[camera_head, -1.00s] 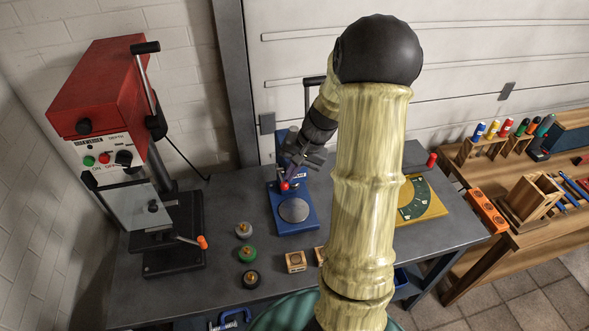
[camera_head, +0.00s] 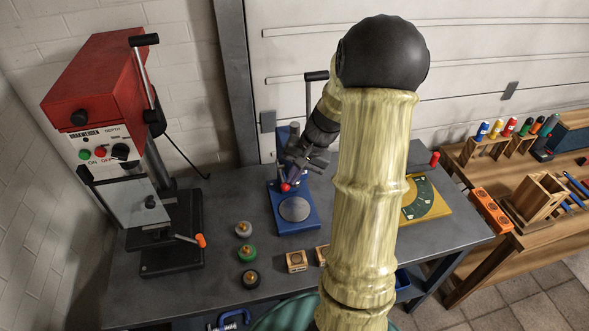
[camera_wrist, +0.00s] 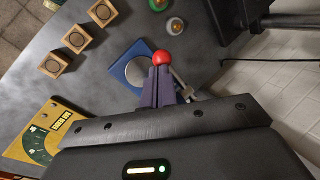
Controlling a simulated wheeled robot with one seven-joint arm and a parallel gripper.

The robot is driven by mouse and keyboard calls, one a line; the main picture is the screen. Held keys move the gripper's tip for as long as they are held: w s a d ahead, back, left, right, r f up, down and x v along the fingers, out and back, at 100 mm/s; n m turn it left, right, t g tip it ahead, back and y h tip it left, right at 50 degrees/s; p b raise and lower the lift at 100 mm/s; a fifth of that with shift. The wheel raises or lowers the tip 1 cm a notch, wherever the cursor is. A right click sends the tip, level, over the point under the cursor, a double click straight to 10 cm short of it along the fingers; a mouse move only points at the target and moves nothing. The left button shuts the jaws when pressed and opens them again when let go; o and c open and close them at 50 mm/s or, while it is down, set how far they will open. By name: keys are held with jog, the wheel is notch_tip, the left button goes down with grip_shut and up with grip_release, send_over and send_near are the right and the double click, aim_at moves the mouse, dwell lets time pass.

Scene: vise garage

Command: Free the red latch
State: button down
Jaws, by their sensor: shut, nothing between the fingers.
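The red latch shows as a round red knob (camera_head: 286,187) low on the front of a blue arbor press, just above the press's blue base (camera_head: 306,222). My gripper (camera_head: 290,178) points down at the knob from behind and above. In the wrist view the red knob (camera_wrist: 162,57) sits right at the tips of my shut fingers (camera_wrist: 160,72). Nothing is between the fingers. Whether they touch the knob is hard to tell. A metal part shows beside the fingers, and my gripper hides much of the latch's mounting.
A red drill press (camera_head: 105,90) stands at the left. Several knobs, including a green one (camera_head: 247,251), and wooden blocks (camera_head: 296,262) lie in front of the blue press. A yellow dial board (camera_head: 428,199) is at the right. The press's black-gripped lever (camera_head: 316,76) rises behind my arm.

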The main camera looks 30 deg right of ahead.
jog(key=shift+r+p, duration=0.5)
jog(key=shift+r, duration=0.3)
jog(key=d+v, duration=0.1)
jog(key=v, duration=1.2)
jog(key=shift+f+b, duration=0.2)
jog(key=shift+b, duration=0.1)
jog(key=shift+s, duration=0.1)
